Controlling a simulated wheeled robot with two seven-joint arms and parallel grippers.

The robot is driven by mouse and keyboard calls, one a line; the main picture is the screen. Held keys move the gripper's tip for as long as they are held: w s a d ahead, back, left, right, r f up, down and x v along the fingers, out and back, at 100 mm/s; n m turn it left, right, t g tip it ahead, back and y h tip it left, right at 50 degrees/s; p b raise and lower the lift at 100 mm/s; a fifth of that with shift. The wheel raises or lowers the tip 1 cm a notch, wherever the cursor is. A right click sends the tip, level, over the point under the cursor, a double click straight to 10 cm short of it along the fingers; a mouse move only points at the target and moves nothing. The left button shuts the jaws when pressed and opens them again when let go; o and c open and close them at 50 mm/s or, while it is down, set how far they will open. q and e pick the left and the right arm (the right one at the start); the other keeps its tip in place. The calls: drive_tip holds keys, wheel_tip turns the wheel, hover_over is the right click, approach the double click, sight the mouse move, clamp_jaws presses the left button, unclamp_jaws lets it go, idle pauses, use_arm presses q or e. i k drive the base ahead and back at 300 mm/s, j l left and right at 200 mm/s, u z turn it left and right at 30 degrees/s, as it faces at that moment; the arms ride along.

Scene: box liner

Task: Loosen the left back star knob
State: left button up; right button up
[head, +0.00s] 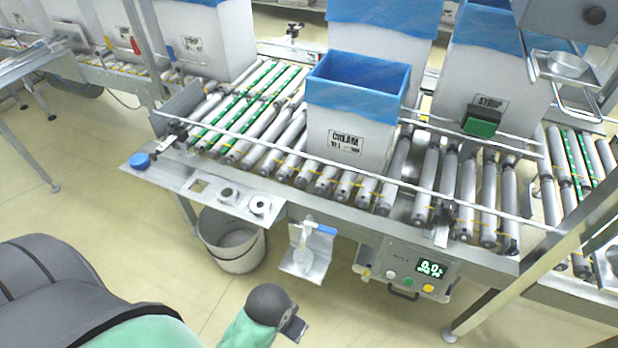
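A small black knob (293,29) stands on a bracket at the back edge of the conveyor, left of the cream box. It is small, and its star shape and how tight it sits cannot be made out. Another dark knob (174,127) sits at the left front end of the guide rail. The white cream box (345,140) with a blue liner stands on the rollers between the rails. My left arm (268,306) shows at the bottom, well short of the conveyor and far from the back knob. My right gripper is not in view.
The front guide rail (300,155) crosses the conveyor in front of the box. A plate with a blue button (139,161), a bucket (232,240) and a display panel (410,270) are at the front.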

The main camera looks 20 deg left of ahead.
sight(449, 206)
drive_tip(key=k+l, duration=0.1)
drive_tip(key=l, duration=0.35)
drive_tip(key=k+l, duration=0.1)
drive_tip(key=l, duration=0.3)
drive_tip(key=k+l, duration=0.1)
drive_tip(key=l, duration=0.35)
drive_tip(key=k+l, duration=0.1)
drive_tip(key=l, duration=0.35)
drive_tip(key=u, duration=0.05)
